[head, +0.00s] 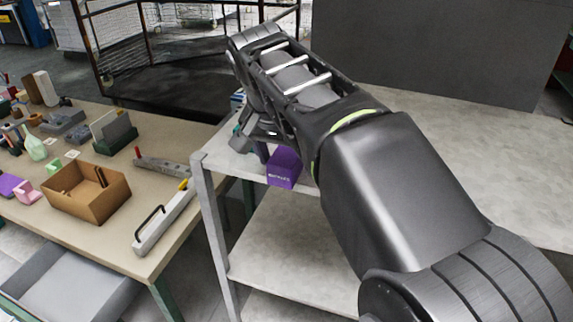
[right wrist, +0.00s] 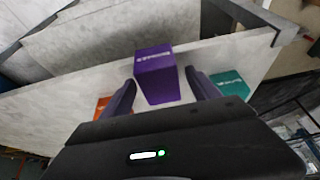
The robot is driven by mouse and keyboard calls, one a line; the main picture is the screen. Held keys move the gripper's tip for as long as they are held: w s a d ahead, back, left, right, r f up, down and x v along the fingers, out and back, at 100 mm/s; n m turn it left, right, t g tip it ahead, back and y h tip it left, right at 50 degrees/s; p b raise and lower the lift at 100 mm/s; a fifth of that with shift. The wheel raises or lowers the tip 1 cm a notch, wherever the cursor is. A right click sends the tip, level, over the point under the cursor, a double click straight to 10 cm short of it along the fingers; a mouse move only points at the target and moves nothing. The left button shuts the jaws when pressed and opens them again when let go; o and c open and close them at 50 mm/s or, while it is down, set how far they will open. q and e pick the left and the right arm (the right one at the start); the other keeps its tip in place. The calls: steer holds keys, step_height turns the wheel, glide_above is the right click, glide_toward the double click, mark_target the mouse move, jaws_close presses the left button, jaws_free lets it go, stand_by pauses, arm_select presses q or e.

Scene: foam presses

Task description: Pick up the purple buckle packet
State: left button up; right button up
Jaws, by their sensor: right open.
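The purple buckle packet (head: 284,167) stands on the top of a grey shelf unit, near its front left corner in the head view. My right arm reaches over the shelf, and its hand hides part of the area around the packet. In the right wrist view the purple packet (right wrist: 156,73) is between the two fingers of my right gripper (right wrist: 160,88). The fingers are open, with a gap on each side of the packet. My left gripper is not in view.
A teal packet (right wrist: 231,84) is just right of the right finger, and an orange packet (right wrist: 103,106) is partly hidden by the left finger. A table (head: 110,235) at left holds a cardboard box (head: 88,205) and several tools. The shelf top (head: 470,140) behind my arm is clear.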

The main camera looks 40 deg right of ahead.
jaws_close()
stand_by(0.7)
steer(key=shift+r, duration=0.1)
